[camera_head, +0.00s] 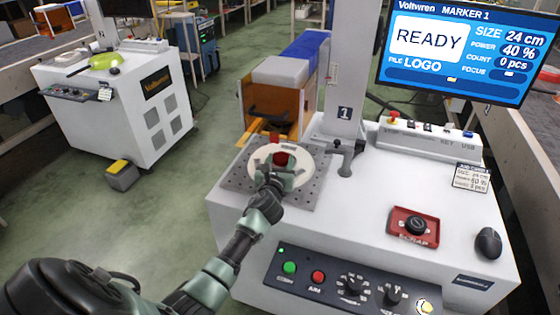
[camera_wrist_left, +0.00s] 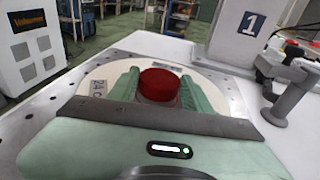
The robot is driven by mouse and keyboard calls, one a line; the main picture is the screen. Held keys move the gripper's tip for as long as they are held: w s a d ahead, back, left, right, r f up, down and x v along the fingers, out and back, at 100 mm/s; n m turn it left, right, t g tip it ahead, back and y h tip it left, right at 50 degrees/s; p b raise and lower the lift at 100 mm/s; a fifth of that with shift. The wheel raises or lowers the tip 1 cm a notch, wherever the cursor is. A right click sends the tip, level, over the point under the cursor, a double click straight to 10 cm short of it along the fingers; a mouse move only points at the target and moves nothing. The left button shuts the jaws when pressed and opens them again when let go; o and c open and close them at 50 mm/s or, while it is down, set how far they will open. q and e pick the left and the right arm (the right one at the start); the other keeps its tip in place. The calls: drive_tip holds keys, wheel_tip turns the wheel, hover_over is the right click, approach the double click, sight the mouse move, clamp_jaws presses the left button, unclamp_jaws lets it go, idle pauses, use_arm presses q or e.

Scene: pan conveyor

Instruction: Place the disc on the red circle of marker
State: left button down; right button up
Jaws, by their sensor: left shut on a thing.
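The pale cream disc (camera_head: 303,163) lies flat at the perforated grey plate (camera_head: 235,180) of marker 1. A raised red knob (camera_head: 281,158) stands at its middle. In the left wrist view the disc (camera_wrist_left: 228,95) has a printed label at its left edge, and the red knob (camera_wrist_left: 159,84) sits between the green fingers. My left gripper (camera_head: 279,164) is shut on this knob. I cannot tell whether the disc touches the plate. No red circle on the plate shows; the disc and gripper cover its middle. My right gripper is not in view.
The marker's column (camera_head: 343,120) and clamp lever (camera_head: 346,158) stand just right of the plate. The monitor (camera_head: 455,50) reads READY, size 24 cm. A second machine (camera_head: 140,105) stands at left.

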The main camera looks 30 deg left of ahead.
use_arm(q)
drive_tip(key=shift+f, duration=0.35)
drive_tip(key=c, duration=0.6)
unclamp_jaws()
drive_tip(key=shift+c, duration=0.2)
drive_tip(key=shift+r+p, duration=0.3)
drive_tip(key=shift+r, duration=0.35)
drive_tip(key=p+v, duration=0.1)
drive_tip(key=v, duration=0.9)
drive_tip(key=shift+s+d, duration=0.2)
drive_tip(key=shift+s, duration=0.15)
drive_tip(key=shift+s+d+r, duration=0.1)
drive_tip(key=shift+s+d, duration=0.15)
drive_tip(key=shift+s, duration=0.35)
